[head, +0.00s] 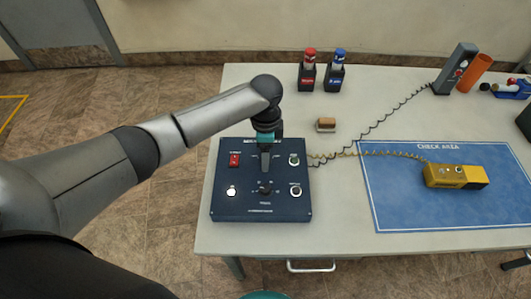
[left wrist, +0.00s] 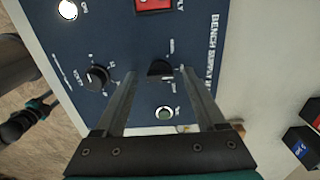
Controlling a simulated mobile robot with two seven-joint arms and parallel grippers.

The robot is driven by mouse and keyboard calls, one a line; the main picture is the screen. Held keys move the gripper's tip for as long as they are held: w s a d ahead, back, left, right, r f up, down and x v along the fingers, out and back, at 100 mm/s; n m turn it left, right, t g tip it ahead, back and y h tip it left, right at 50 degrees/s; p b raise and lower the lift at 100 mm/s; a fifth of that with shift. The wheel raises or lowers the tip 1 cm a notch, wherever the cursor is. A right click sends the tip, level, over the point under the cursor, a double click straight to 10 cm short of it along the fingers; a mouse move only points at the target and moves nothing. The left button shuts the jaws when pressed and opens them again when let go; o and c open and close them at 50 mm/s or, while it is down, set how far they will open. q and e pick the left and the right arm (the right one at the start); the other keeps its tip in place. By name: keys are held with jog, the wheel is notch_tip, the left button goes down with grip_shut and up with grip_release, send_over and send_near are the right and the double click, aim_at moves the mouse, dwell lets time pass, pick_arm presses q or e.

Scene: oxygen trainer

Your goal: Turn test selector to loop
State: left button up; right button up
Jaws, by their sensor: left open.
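The dark blue control panel (head: 225,206) lies at the left of the table. It also fills much of the left wrist view (left wrist: 120,35), with "BENCH SUPPLY" lettering. A black knob (left wrist: 160,70) on its upper half sits between the fingertips of my left gripper (left wrist: 161,73). The fingers are open, with a gap on either side of the knob; I cannot tell whether they touch it. In the head view my left gripper (head: 265,158) points down over the panel and hides this knob. A second black knob (head: 265,187) is nearer the front edge. The position labels are too small to read.
The panel also has a red switch (head: 235,160), a lit white lamp (head: 231,190) and a green button (head: 294,160). A yellow device (head: 442,175) on a coiled cord lies on the blue check-area mat (head: 400,212). A small brown block (head: 326,124) lies behind the panel.

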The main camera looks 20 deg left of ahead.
pick_arm(q)
grip_shut()
dwell(0.7)
